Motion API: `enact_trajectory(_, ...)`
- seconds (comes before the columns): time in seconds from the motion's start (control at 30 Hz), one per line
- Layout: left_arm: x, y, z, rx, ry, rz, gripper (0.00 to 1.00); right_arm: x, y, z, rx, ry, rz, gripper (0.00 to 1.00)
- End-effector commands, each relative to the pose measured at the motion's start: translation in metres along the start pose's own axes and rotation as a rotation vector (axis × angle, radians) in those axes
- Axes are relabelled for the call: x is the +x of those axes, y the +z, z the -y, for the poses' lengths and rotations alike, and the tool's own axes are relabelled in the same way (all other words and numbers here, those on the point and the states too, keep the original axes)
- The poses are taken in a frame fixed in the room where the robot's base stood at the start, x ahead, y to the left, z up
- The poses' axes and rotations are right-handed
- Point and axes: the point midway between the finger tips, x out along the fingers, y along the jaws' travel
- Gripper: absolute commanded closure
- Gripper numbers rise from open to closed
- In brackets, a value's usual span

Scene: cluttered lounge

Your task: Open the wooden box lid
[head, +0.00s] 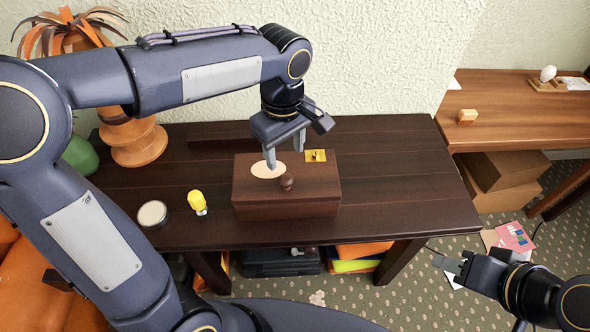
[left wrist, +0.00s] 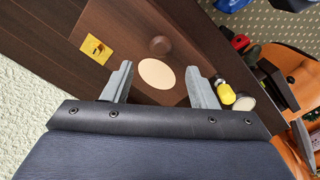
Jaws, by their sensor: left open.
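The dark brown wooden box (head: 285,208) stands on the dark table, its lid flat on top and looking shut. The lid has a round brown knob (head: 287,183) near its front edge, a pale oval (head: 266,170) and a brass plate (head: 316,156) towards the back. In the left wrist view the knob (left wrist: 160,46) lies just beyond the oval (left wrist: 156,74), and the brass plate (left wrist: 96,50) is to the left. My left gripper (head: 285,154) is open and empty above the lid, behind the knob. My right gripper (head: 450,263) is off the table at lower right; its jaws are unclear.
A yellow bulb-like object (head: 197,203) and a round pale-topped container (head: 152,213) stand left of the box. An orange vase (head: 136,143) is at the back left, near the textured wall. The tabletop right of the box (head: 395,180) is clear.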

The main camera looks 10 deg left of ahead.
Motion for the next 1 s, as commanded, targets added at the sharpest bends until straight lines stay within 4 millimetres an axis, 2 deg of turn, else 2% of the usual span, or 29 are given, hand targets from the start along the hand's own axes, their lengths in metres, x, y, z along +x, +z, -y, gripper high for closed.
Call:
enact_trajectory(0.5,0.07,0.0,0.0,-0.004,-0.004,0.001,0.47,0.004,0.002,-0.002,0.0,0.0,0.0,0.64)
enact_trajectory(0.87,0.077,0.0,0.0,-0.004,-0.001,0.0,0.47,0.004,0.002,-0.002,0.0,0.0,0.0,0.64)
enact_trajectory(1.0,0.077,0.0,0.0,-0.004,-0.001,0.0,0.63,0.004,0.002,-0.002,0.0,0.0,0.0,0.64)
